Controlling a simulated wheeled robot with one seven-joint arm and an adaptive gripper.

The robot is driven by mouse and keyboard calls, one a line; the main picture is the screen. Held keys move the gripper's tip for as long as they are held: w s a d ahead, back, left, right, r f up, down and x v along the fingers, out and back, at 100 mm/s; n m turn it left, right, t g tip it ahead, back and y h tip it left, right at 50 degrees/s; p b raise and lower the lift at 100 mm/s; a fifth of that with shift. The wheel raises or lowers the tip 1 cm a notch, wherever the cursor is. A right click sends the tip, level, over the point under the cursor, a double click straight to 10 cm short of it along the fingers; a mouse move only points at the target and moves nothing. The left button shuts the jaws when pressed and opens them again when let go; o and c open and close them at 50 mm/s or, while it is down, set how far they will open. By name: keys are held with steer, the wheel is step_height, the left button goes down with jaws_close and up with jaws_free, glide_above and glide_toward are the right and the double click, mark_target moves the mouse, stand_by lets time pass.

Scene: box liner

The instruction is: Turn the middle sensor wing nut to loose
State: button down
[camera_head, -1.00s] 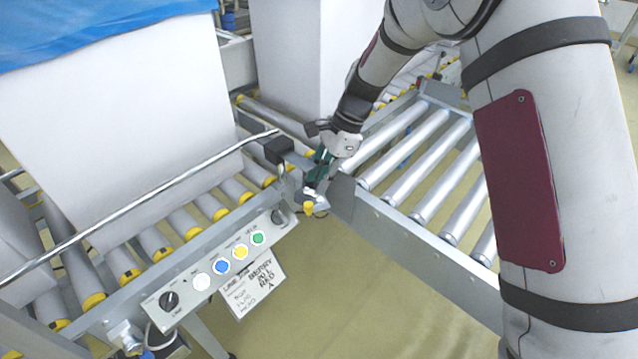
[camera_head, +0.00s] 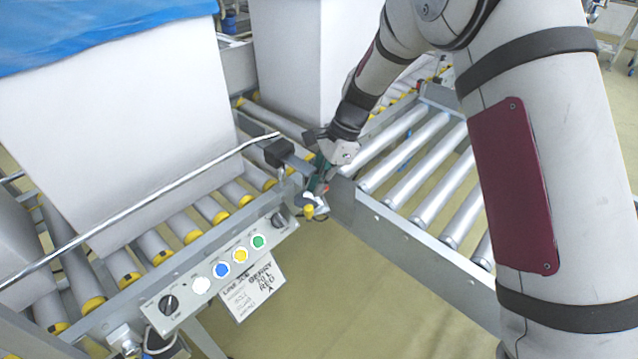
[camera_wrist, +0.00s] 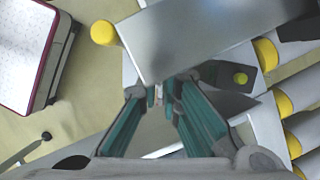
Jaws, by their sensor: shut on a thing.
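My gripper (camera_head: 318,188) has green-lined fingers and points down at the sensor bracket at the corner of the conveyor. In the wrist view its fingertips (camera_wrist: 160,92) are closed together on a small pale metal piece (camera_wrist: 158,95), which appears to be the wing nut. The fingers hide most of it, so its turned angle cannot be told. A grey metal bracket plate (camera_wrist: 200,38) lies just beyond the fingertips. A yellow knob (camera_head: 308,212) is beside the gripper in the head view and also shows in the wrist view (camera_wrist: 103,32).
A control panel (camera_head: 215,270) with coloured buttons and a hanging handwritten sign (camera_head: 252,291) is at lower left. A metal rail (camera_head: 160,203) runs along the rollers. A large white box (camera_head: 120,130) stands behind it. Bare rollers (camera_head: 415,180) lie to the right.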

steer(key=shift+w+a+n+g+p, duration=0.1)
steer(key=shift+n+g+p, duration=0.3)
steer(key=shift+n+p, duration=0.6)
steer(key=shift+n+g+h, duration=0.4)
steer(key=shift+n+h, duration=0.3)
steer(key=shift+n, duration=1)
steer(key=c, duration=1.8)
jaws_free()
